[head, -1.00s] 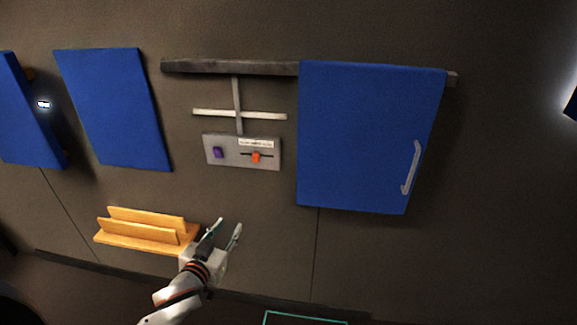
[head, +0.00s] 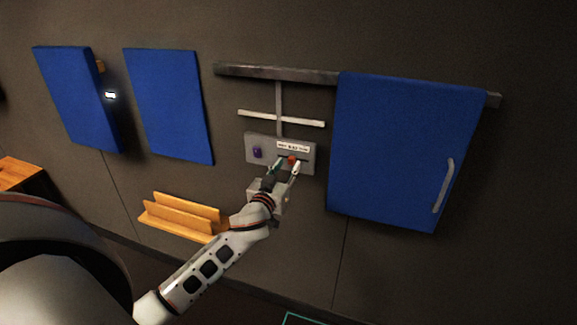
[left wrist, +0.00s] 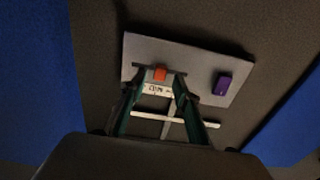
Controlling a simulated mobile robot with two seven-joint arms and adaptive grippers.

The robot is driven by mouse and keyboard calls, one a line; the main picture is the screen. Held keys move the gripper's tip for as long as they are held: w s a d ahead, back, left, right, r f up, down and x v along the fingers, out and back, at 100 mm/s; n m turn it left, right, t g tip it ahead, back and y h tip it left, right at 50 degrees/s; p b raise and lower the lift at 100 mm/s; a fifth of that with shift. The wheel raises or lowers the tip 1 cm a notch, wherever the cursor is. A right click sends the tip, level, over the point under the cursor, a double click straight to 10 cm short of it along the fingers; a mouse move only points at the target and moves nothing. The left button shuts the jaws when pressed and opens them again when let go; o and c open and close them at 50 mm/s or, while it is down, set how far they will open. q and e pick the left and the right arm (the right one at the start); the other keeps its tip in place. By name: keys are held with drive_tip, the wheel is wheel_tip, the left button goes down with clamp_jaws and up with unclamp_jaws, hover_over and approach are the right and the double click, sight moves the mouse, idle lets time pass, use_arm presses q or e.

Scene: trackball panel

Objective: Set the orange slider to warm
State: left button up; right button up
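The orange slider (head: 292,160) sits on a slot in the grey panel (head: 267,143), under a white label whose words are too small to read for sure. A purple control (head: 257,152) is on the panel's left part. My left gripper (head: 284,167) is at the panel with its fingers apart, one on each side of the slider in the picture. In the left wrist view the orange slider (left wrist: 159,73) shows between the tips of the open fingers (left wrist: 157,80); I cannot tell whether they touch it. My right gripper is not in view.
A large blue sliding door (head: 400,150) with a light handle (head: 443,186) hangs from a dark rail (head: 270,73) right of the panel. Blue boards (head: 168,105) are on the left wall. An orange rack (head: 180,212) is below left.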

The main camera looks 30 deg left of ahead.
sight(281, 155)
use_arm(q)
drive_tip(key=shift+w+a, duration=0.15)
drive_tip(key=shift+w, duration=0.4)
clamp_jaws()
drive_tip(key=shift+s+a+p, duration=0.2)
drive_tip(key=shift+s+a, duration=0.05)
drive_tip(key=shift+a, duration=0.7)
drive_tip(key=shift+s+a+p, duration=0.15)
drive_tip(key=shift+s+a, duration=0.05)
drive_tip(key=shift+a, duration=0.75)
unclamp_jaws()
drive_tip(key=shift+a, duration=0.1)
drive_tip(key=shift+s, duration=0.1)
